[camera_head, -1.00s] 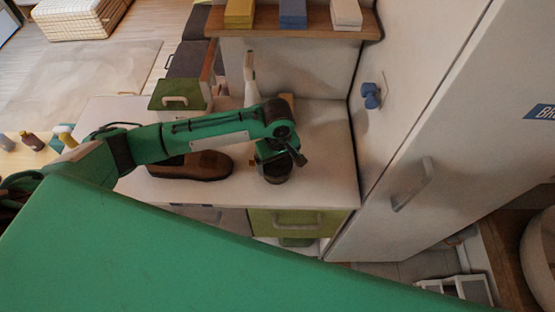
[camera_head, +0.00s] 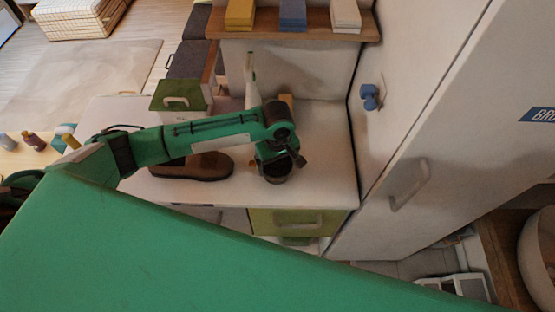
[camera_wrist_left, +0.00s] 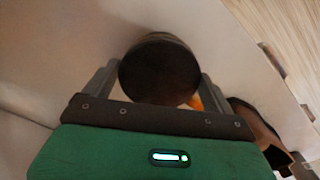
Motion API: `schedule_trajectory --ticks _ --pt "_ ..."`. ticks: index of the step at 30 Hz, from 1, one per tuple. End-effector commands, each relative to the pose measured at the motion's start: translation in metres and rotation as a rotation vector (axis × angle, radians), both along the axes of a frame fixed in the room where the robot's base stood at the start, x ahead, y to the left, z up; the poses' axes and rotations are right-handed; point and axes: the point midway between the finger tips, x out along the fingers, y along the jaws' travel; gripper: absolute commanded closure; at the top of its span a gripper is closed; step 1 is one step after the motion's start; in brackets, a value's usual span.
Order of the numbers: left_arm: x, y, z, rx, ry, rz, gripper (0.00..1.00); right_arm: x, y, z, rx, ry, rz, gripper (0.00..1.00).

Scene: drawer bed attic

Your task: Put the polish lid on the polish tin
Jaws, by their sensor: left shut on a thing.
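My left gripper (camera_head: 278,175) points down over the white bench top, right of the brown shoe. In the left wrist view its two fingers (camera_wrist_left: 158,88) are shut on a dark round piece, which I take for the polish lid (camera_wrist_left: 160,72). In the head view only a dark round edge shows under the gripper. I cannot tell the polish tin apart from this piece, nor whether they touch. My right gripper is in neither view.
The brown shoe (camera_head: 195,166) lies left of the gripper and also shows in the left wrist view (camera_wrist_left: 250,122). A pale bottle (camera_head: 250,80) stands behind my arm. A green-fronted drawer box (camera_head: 180,94) stands at the back left. A white door (camera_head: 440,130) bounds the right.

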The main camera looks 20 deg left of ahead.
Motion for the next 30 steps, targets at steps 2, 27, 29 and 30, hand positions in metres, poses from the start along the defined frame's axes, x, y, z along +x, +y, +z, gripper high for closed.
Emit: schedule_trajectory --ticks 2,27,29,30 --pt "-0.0001 -0.0002 0.0004 0.0 0.0 0.0 0.34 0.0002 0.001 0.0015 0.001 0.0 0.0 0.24" --pt "0.0004 -0.0007 -0.0047 -0.001 -0.001 0.001 0.34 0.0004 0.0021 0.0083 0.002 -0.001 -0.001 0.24" --pt "0.0002 -0.0008 -0.0059 -0.001 0.0 0.001 0.34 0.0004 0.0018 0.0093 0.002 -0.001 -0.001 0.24" --pt "0.0002 -0.0008 -0.0067 -0.001 0.0 0.0 0.34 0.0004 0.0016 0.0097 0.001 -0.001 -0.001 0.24"
